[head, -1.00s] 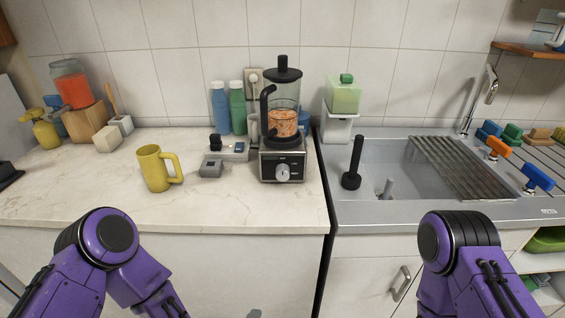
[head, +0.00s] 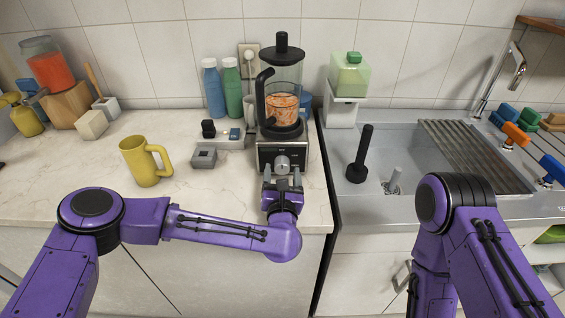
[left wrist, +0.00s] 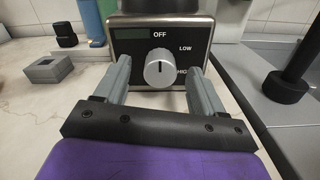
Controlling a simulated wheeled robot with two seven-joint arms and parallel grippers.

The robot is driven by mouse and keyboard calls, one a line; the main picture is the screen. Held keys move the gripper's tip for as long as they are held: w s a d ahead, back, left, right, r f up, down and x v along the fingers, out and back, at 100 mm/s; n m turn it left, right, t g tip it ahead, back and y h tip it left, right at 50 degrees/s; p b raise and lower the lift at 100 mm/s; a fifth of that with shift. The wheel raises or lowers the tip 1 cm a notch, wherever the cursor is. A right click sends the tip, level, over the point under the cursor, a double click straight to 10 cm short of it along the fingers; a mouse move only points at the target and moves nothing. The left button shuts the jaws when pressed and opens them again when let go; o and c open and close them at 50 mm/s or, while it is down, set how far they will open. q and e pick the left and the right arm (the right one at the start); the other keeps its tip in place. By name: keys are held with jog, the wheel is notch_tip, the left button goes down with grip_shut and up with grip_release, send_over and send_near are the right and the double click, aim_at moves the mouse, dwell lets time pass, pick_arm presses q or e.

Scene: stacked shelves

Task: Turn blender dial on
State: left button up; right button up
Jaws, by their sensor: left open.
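The blender (head: 283,100) stands upright on the counter near its right edge, with orange pieces in its clear jar. Its silver dial (head: 283,163) is on the front panel and also shows in the left wrist view (left wrist: 159,69). The panel reads OFF at the top, LOW and HIGH to the right. The dial's dark pointer line stands about upright, towards OFF. My left gripper (head: 283,174) is open, its grey fingers pointing at the panel. In the left wrist view its fingertips (left wrist: 159,75) lie on either side of the dial, apart from it. My right gripper is out of view.
A yellow mug (head: 141,162), a small grey box (head: 204,156) and two bottles (head: 222,88) stand left of the blender. A sink (head: 400,160) with a black plunger-like tool (head: 361,155) lies to the right. The front counter is clear.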

aim_at(282, 169)
pick_arm(q)
jog(key=w, duration=0.2)
jog(key=w+f, duration=0.1)
jog(key=w, duration=0.1)
jog(key=shift+w, duration=0.1)
jog(key=shift+s+r, duration=0.2)
jog(key=shift+s, duration=0.15)
jog(key=shift+w+f, duration=0.1)
jog(key=c, duration=1)
jog(key=shift+c, duration=0.2)
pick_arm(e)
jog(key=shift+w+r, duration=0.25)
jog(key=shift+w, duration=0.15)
